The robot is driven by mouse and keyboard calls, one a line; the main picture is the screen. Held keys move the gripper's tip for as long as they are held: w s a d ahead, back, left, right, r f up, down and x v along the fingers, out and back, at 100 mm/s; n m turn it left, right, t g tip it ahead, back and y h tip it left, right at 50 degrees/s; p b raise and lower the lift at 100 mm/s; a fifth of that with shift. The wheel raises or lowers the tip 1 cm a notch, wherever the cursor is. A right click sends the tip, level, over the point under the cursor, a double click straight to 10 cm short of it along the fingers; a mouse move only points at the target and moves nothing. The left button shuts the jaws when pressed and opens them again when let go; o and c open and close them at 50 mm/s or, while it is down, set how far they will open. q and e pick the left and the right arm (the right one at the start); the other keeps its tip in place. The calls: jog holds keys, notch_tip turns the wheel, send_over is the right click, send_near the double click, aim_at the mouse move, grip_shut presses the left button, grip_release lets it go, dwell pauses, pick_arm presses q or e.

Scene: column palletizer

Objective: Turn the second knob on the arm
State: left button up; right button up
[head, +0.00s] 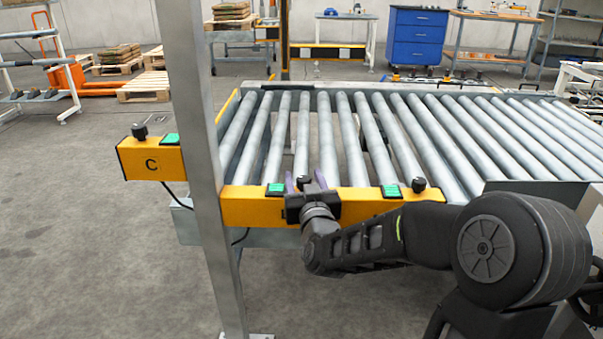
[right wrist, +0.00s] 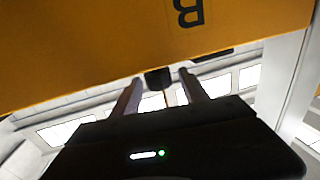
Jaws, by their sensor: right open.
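A yellow control arm (head: 350,206) runs along the near edge of the roller conveyor and carries black knobs and green buttons. Its middle knob (head: 303,182) shows between the fingers of my right gripper (head: 305,180). In the right wrist view this knob (right wrist: 157,77) hangs below the yellow panel marked B (right wrist: 188,12), between the two open fingertips; I see no contact. Another knob (head: 419,184) stands at the right end of the arm. A further knob (head: 140,131) sits on the yellow box marked C (head: 152,163) at left. My left gripper is out of view.
A grey upright post (head: 195,120) stands left of my right gripper, between box C and the arm. Green buttons (head: 275,189) and (head: 391,191) flank the middle knob. The conveyor rollers (head: 350,140) are empty.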

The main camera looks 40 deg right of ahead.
jog(key=shift+x, duration=1.7)
jog(key=shift+c, duration=0.3)
grip_shut()
